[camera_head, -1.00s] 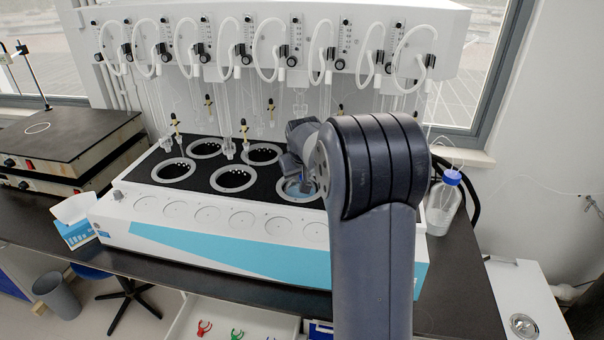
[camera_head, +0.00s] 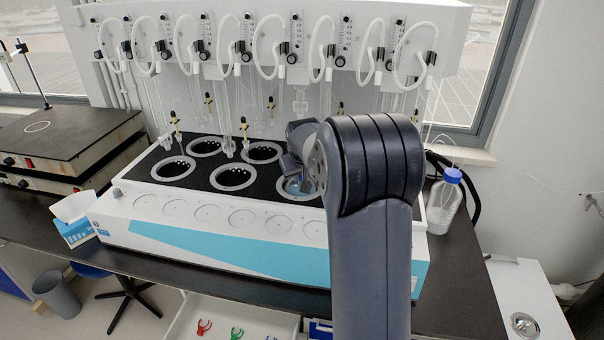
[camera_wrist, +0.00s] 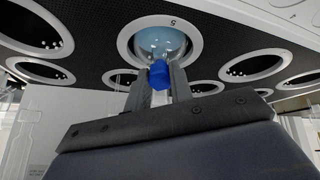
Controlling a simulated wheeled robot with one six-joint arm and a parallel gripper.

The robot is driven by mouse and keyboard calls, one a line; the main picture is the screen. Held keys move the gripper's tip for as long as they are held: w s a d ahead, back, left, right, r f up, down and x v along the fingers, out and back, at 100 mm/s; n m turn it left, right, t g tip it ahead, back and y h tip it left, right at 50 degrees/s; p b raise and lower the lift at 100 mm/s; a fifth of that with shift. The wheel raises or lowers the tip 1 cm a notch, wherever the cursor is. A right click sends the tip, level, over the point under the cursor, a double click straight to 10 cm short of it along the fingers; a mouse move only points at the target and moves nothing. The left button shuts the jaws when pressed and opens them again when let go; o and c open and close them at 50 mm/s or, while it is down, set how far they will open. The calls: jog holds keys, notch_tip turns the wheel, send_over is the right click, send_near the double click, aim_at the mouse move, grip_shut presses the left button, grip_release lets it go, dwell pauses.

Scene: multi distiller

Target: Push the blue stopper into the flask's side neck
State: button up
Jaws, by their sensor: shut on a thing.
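The blue stopper (camera_wrist: 159,76) is between the fingertips of my gripper (camera_wrist: 158,86) in the wrist view, and the gripper is shut on it. The flask (camera_wrist: 160,45) sits in the ring marked 5, with pale blue liquid showing inside. The stopper is right at the flask's near side. The side neck is mostly hidden behind the stopper and fingers, so I cannot tell how deep the stopper sits. In the head view, the flask (camera_head: 294,187) shows partly beside my arm, which hides the gripper tips and the stopper.
The white distiller (camera_head: 150,212) has several empty ringed wells (camera_head: 234,179). Glass tubes and white hoses hang above them. A blue-capped bottle (camera_head: 444,200) stands to the right. Black hotplates (camera_head: 70,140) stand at the left, and a tissue box (camera_head: 75,230) at the front left.

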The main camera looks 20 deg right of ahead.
jog(key=shift+w+d+f, duration=0.1)
jog(key=shift+w+f, duration=0.15)
jog(key=shift+f, duration=0.25)
dwell(0.5)
jog(key=o, duration=1)
jog(key=shift+w, duration=0.1)
jog(key=b+v, duration=0.2)
jog(key=v, duration=0.8)
jog(key=shift+s+r, duration=0.25)
jog(key=shift+r, duration=0.05)
jog(key=p+x, duration=0.1)
jog(key=x, duration=0.9)
jog(key=shift+w+f+p, duration=0.2)
jog(key=shift+p, duration=0.2)
jog(key=shift+r, duration=0.1)
